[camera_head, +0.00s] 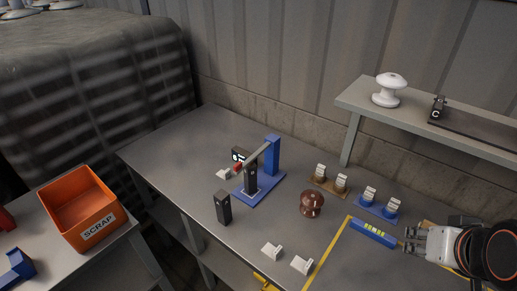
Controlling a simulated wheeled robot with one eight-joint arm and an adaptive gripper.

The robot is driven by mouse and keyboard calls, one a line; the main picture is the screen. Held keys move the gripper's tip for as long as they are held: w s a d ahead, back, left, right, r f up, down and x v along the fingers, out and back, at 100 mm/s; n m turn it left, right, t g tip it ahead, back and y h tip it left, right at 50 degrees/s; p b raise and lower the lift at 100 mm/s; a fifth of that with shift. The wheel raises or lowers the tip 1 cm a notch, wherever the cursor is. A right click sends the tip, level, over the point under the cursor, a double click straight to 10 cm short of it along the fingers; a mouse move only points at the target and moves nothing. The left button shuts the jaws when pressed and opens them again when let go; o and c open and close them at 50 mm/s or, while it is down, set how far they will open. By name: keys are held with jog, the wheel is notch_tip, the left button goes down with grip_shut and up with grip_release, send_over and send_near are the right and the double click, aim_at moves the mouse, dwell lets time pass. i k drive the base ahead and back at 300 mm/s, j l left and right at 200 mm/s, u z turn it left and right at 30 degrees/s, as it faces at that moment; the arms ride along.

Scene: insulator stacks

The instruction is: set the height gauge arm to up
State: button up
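The height gauge is a blue post (272,154) on a flat blue base (267,187), standing on the grey bench. Its grey arm (257,155) runs from the top of the post toward the lower left and ends in a red tip (237,168). A dark block (250,178) stands on the base under the arm; I cannot tell whether they touch. My gripper (406,240) is at the right, well away from the gauge, pointing left near a blue level-like bar (373,232). Its two fingers look apart, with nothing between them.
A dark upright block (223,207), a brown insulator (312,204), white pieces (272,251) and two small racks (329,182) stand on the bench. A raised shelf (355,99) holds a white insulator (389,91). An orange scrap bin (78,208) is at left.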

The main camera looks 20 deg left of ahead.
aim_at(239, 166)
jog(key=i+j+u, duration=0.4)
jog(key=j, duration=0.15)
jog(key=i+j+u, duration=0.3)
jog(key=j+u, duration=0.15)
jog(key=j, duration=0.1)
